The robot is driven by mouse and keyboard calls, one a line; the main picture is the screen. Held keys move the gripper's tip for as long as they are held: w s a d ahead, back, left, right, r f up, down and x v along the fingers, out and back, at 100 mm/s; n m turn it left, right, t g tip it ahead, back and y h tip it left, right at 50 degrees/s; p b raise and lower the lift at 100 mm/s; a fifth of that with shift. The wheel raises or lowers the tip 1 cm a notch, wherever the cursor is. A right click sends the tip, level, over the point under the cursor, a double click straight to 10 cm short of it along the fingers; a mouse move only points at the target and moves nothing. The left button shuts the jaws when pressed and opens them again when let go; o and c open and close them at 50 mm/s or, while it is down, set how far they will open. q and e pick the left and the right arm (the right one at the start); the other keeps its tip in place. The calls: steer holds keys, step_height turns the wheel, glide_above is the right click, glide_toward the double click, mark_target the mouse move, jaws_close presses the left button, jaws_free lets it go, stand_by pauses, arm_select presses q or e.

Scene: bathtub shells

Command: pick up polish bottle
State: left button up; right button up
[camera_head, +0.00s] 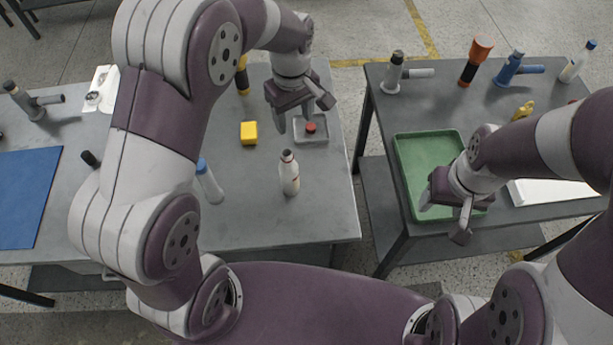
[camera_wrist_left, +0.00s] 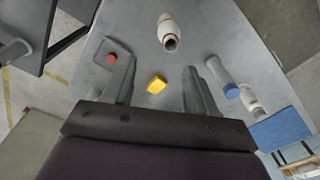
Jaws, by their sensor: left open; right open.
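A white bottle with a dark top and red bands (camera_head: 289,178) stands upright on the left grey table; it also shows in the left wrist view (camera_wrist_left: 168,28). A second white bottle with a blue cap (camera_head: 211,185) is left of it, partly hidden by my arm, and shows in the wrist view (camera_wrist_left: 219,73). I cannot tell for sure which is the polish bottle. My left gripper (camera_head: 303,112) is open and empty above the table, beyond the red-banded bottle and apart from both. My right gripper (camera_head: 443,219) is open and empty over the green tray.
A yellow block (camera_head: 249,132) and a grey dish with a red item (camera_head: 311,128) are near the left gripper. A blue mat (camera_head: 28,198) lies far left. The right table has a green tray (camera_head: 408,165) and several tools and bottles at its back. A gap separates the tables.

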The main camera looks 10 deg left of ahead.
arm_select(q)
steer(key=p, duration=0.1)
glide_above(286, 152)
step_height(286, 152, down, 4)
steer(key=f, duration=0.1)
steer(key=shift+n, duration=0.3)
steer(key=f+p, duration=0.1)
steer(key=f, duration=0.1)
steer(key=f+p, duration=0.1)
steer(key=f, duration=0.2)
steer(key=s+f+p, duration=0.1)
steer(key=f, duration=0.1)
steer(key=shift+d+f, duration=0.1)
steer(key=shift+f, duration=0.05)
steer(key=shift+w+f, duration=0.1)
steer(key=shift+f, duration=0.15)
steer(key=shift+d, duration=0.15)
steer(key=c, duration=1)
jaws_close()
arm_select(e)
steer(key=r, duration=0.1)
steer(key=a+r, duration=0.1)
steer(key=r, duration=0.2)
steer(key=shift+a+r, duration=0.1)
steer(key=shift+a, duration=0.25)
